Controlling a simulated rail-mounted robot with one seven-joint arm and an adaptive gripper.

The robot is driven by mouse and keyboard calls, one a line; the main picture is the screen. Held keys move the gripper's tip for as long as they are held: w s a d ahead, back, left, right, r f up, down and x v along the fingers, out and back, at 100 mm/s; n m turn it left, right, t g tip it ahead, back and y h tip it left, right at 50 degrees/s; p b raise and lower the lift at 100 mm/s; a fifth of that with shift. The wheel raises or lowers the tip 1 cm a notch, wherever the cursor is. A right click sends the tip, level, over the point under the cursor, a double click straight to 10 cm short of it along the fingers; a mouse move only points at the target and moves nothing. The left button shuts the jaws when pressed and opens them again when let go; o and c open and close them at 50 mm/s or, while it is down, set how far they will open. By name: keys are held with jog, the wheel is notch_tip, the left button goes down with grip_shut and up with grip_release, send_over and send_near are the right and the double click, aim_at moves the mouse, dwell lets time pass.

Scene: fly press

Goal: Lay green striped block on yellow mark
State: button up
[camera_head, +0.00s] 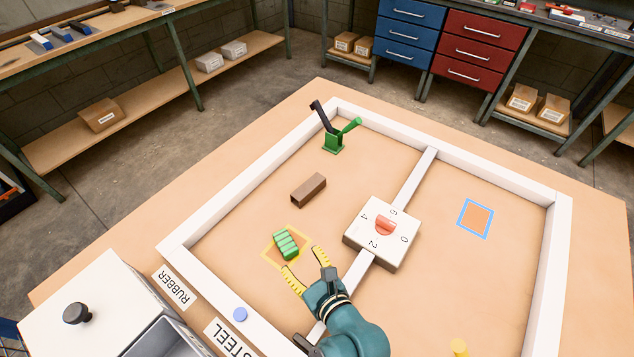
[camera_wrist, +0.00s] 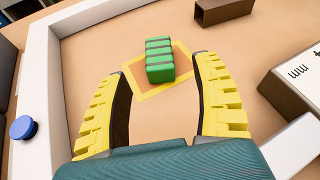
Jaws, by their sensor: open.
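The green striped block (camera_head: 286,244) lies inside the yellow square mark (camera_head: 301,262) on the table, left of the middle divider. In the wrist view the block (camera_wrist: 160,59) rests on the orange area within the yellow outline (camera_wrist: 152,92), nearer its far side. My gripper (camera_head: 304,260) is open, with its yellow fingers apart and nothing between them. In the wrist view my gripper (camera_wrist: 164,75) points at the block, and the block is beyond the fingertips, apart from them.
A brown block (camera_head: 309,189) lies behind the mark. A white dial box (camera_head: 383,232) sits on the divider to the right. A green lever device (camera_head: 334,138) stands at the back. A blue-outlined mark (camera_head: 475,219) is at right. White rails (camera_head: 215,215) frame the area.

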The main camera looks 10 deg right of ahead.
notch_tip(320, 180, up, 23)
jog(key=w+d+n+t+h, duration=0.15)
jog(key=n+t, duration=0.25)
jog(key=n, duration=1.2)
jog(key=s+r+n+t+h, duration=0.1)
jog(key=s+r+n+t, duration=0.1)
jog(key=s+r+n, duration=0.2)
jog(key=s+d+r+n+t+h, duration=0.1)
jog(key=s+r+n+t+h, duration=0.1)
jog(key=r+n, duration=0.8)
notch_tip(320, 180, up, 5)
jog(key=shift+s+d+f+n+t, duration=0.1)
jog(key=shift+s+d+n+t, duration=0.3)
jog(key=shift+s, duration=0.8)
jog(key=shift+a, duration=0.15)
